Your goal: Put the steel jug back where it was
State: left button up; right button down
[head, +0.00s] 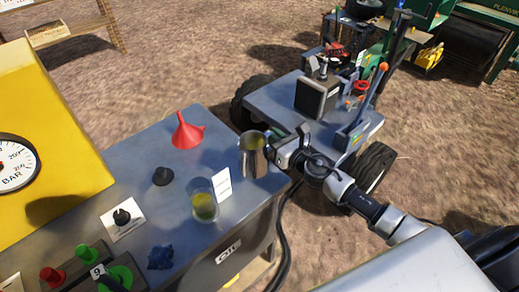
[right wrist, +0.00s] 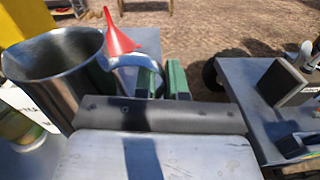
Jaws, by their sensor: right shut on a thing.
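The steel jug (head: 254,160) is upright at the right corner of the grey table (head: 150,205); I cannot tell whether its base touches the top. My right gripper (head: 272,148) comes from the right and is shut on the jug's handle side. In the right wrist view, the jug (right wrist: 52,75) stands large at the left, with the green fingertips (right wrist: 163,80) at its handle. The inside of the jug looks empty at the visible part; its bottom is hidden. My left gripper is not in view.
A glass with yellow-green liquid (head: 204,206) and a white card (head: 222,187) stand left of the jug. A grey cart (head: 285,110) stands beyond. A black hose (head: 283,235) hangs beside the table.

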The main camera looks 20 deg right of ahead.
aim_at(260, 139)
jog(key=w+a+f, duration=0.2)
jog(key=w, duration=0.1)
jog(key=shift+a+f+b, duration=0.3)
jog(key=shift+a+b, duration=0.05)
jog(key=shift+b, duration=0.05)
jog(key=shift+f+b, duration=1.1)
jog(key=shift+f, duration=0.75)
jog(key=shift+f, duration=0.15)
jog(key=c, duration=1.7)
grip_release()
jog(key=shift+f, duration=0.1)
jog(key=o, duration=0.5)
